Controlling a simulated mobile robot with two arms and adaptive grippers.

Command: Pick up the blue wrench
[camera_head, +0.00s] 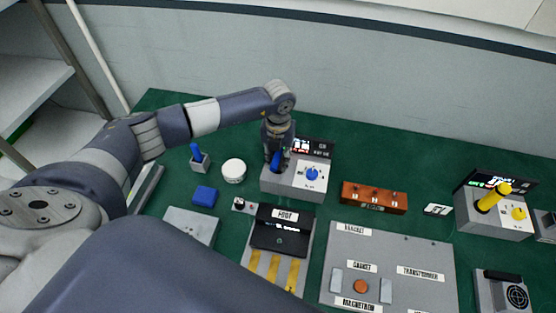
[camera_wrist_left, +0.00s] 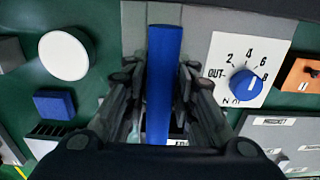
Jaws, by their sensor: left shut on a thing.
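The blue wrench (camera_head: 277,157) shows as a blue bar at the grey box with the blue dial (camera_head: 312,174). My left gripper (camera_head: 279,150) reaches down over the left part of this box and is shut on the bar. In the left wrist view the blue wrench (camera_wrist_left: 163,85) runs upright between the two fingers (camera_wrist_left: 160,90), which press on its sides. I cannot tell whether its lower end still sits in the box. My right gripper is not in view.
A small grey holder with a blue handle (camera_head: 197,153), a white round lid (camera_head: 233,171) and a blue block (camera_head: 204,196) lie to the left. An orange-brown block (camera_head: 374,197) and a box with a yellow handle (camera_head: 490,215) stand to the right. Labelled grey panels (camera_head: 390,262) lie in front.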

